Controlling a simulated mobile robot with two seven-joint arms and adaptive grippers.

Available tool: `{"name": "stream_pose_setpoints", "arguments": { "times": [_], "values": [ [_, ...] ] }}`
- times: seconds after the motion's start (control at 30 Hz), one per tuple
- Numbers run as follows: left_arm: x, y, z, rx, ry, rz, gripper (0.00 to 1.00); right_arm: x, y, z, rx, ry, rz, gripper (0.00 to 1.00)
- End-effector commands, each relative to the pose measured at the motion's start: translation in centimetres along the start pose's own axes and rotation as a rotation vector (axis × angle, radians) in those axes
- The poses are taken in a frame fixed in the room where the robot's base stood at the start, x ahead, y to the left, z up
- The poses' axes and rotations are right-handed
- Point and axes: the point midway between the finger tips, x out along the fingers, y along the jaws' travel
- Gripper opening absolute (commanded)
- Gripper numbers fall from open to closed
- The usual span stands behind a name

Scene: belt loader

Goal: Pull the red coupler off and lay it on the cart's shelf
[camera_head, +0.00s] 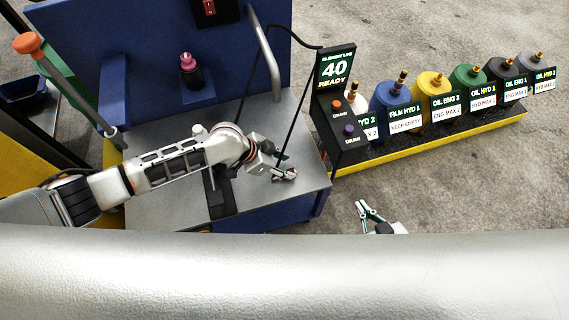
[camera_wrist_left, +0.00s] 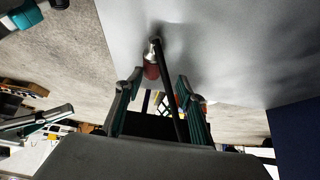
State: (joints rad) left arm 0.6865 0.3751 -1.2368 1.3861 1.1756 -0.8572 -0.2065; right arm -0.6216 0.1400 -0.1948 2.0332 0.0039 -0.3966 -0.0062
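The red coupler (camera_wrist_left: 151,70), with a metal end and a red band, shows in the left wrist view against the grey cart top (camera_head: 160,212). A black hose or rod (camera_wrist_left: 172,100) runs from it between my left fingers. My left gripper (camera_wrist_left: 158,98) is open, with one finger on each side of this line and the coupler just beyond the fingertips. In the head view my left gripper (camera_head: 283,172) is low over the cart's right front part and largely hides the coupler. My right gripper (camera_head: 366,211) looks open and empty, over the floor right of the cart.
A blue back panel (camera_head: 120,75) carries a dark fitting with a pink top (camera_head: 188,70). A grey handle (camera_head: 270,60) rises at the cart's right side. A black display box (camera_head: 335,110) reads 40 READY, beside a yellow-edged rack (camera_head: 440,137) of several coloured containers.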

Motion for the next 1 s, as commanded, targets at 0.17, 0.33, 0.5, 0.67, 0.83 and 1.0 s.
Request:
{"name": "stream_pose_setpoints", "arguments": {
  "times": [0.17,0.33,0.5,0.67,0.83,1.0],
  "values": [
    [-0.1,0.0,0.1,0.000,-0.001,0.000,0.38,-0.2,-0.4,0.8,-0.002,-0.014,-0.008,0.00],
    [-1.7,-0.1,0.1,0.001,0.000,-0.001,0.38,-0.1,-0.3,0.6,-0.001,-0.010,-0.006,0.00],
    [-4.8,-0.1,0.1,0.002,0.000,-0.003,0.38,-0.1,-0.2,0.4,-0.001,-0.008,-0.005,0.00],
    [-8.1,-0.1,0.1,0.003,0.000,-0.002,0.38,-0.1,-0.2,0.4,0.000,-0.007,-0.004,0.00],
    [-10.6,-0.1,0.0,0.002,0.000,-0.001,0.38,-0.1,-0.2,0.4,0.000,-0.006,-0.004,0.00],
    [-11.8,0.0,0.0,0.000,0.001,-0.001,0.38,-0.1,-0.2,0.3,0.000,-0.006,-0.003,0.00]
  ]
}}
